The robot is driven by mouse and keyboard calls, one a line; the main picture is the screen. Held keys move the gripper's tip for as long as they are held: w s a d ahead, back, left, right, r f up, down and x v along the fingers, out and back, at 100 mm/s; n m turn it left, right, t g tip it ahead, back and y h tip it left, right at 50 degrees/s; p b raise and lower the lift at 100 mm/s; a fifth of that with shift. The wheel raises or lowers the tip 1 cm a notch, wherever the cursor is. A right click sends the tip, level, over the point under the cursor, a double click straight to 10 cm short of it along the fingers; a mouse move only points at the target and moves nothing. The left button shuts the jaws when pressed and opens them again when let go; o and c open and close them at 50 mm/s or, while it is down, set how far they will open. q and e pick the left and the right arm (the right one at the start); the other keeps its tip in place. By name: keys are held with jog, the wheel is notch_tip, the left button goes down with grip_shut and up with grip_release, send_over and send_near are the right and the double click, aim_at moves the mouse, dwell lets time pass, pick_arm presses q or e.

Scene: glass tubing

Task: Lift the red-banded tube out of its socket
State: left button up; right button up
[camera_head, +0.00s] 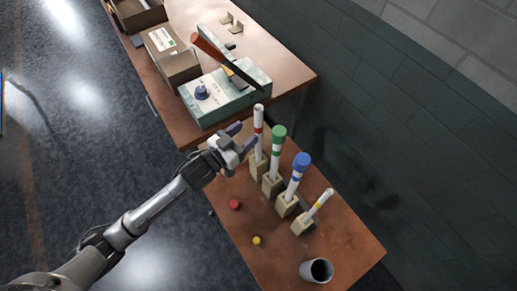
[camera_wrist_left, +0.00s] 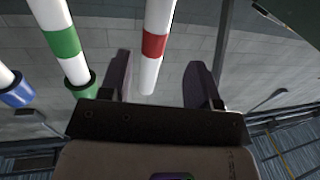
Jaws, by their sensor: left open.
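The red-banded tube (camera_head: 259,143) is white and uncapped. It stands upright in a tan socket block (camera_head: 257,164), at the far end of a row of tubes. My left gripper (camera_head: 243,137) is open beside the tube's upper part, with nothing in it. In the left wrist view the tube (camera_wrist_left: 158,25) lines up between the two spread fingers (camera_wrist_left: 161,80), apart from both. Its red band shows there, and its socket is out of that view. I cannot tell how far between the fingers the tube sits. My right gripper is not in view.
Nearby stand a green-capped tube (camera_head: 275,155), a blue-capped tube (camera_head: 294,180) and a leaning yellow-banded tube (camera_head: 319,204). A red cap (camera_head: 235,204), a yellow cap (camera_head: 257,240) and a grey cup (camera_head: 316,270) are on the table. A pale green device (camera_head: 222,100) and boxes (camera_head: 172,57) lie behind.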

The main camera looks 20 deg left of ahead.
aim_at(259, 126)
pick_arm(q)
jog(key=shift+d+b+x, duration=0.15)
jog(key=shift+b+x, duration=0.1)
jog(key=shift+x, duration=1.05)
jog(key=shift+d+b+x, duration=0.2)
jog(key=shift+x, duration=1.15)
jog(key=shift+s+r, duration=0.1)
jog(key=shift+s, duration=0.05)
grip_shut()
